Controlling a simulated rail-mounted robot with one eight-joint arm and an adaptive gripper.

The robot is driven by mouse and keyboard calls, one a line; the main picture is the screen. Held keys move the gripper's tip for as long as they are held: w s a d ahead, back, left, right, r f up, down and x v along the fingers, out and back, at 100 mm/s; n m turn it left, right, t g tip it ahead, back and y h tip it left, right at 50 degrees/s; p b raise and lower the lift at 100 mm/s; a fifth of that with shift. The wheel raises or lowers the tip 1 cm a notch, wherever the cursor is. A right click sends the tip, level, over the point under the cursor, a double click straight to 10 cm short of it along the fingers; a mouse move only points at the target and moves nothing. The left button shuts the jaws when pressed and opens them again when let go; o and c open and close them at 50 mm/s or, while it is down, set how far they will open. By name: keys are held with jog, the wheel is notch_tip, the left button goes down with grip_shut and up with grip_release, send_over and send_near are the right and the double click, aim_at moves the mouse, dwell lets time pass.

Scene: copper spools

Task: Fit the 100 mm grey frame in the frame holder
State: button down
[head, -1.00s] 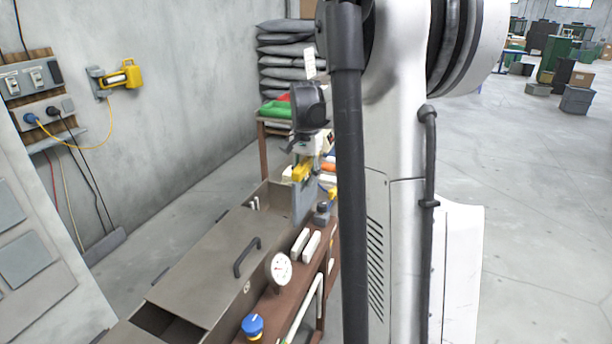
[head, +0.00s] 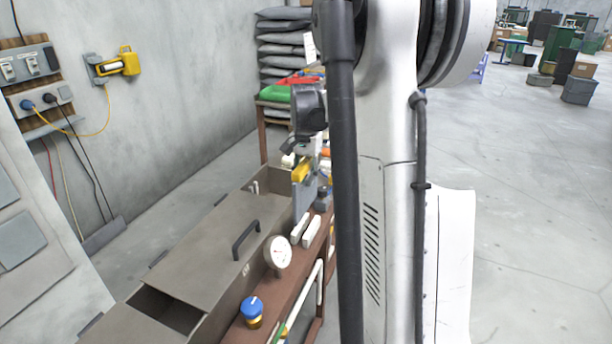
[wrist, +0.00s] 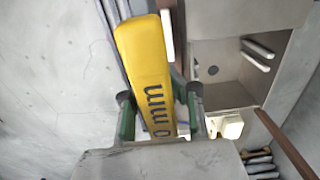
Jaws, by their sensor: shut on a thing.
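My gripper (wrist: 160,112) is shut on the yellow grip (wrist: 145,65) of the grey frame; the letters "mm" show on it, but the full number is partly hidden. In the head view the yellow grip (head: 302,171) is under my gripper, and the grey frame (head: 301,198) hangs upright below it. The frame is at the far end of the long metal tank (head: 205,245), by its right wall. I cannot tell whether it touches the tank. In the wrist view the tank's open end (wrist: 222,92) has two white pegs (wrist: 257,55). I cannot clearly pick out the frame holder.
A lid with a black handle (head: 246,240) covers the tank's middle. A dial gauge (head: 278,252), a blue knob (head: 252,306) and white blocks (head: 304,231) stand along the brown bench at its right.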

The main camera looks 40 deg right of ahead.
aim_at(306, 207)
jog(key=shift+f+b, duration=3.3)
jog(key=shift+f, duration=1.8)
jog(key=shift+f+b, duration=0.3)
jog(key=shift+f, duration=0.05)
jog(key=c, duration=1.7)
grip_release()
notch_tip(306, 207, up, 12)
jog(key=shift+r, duration=0.1)
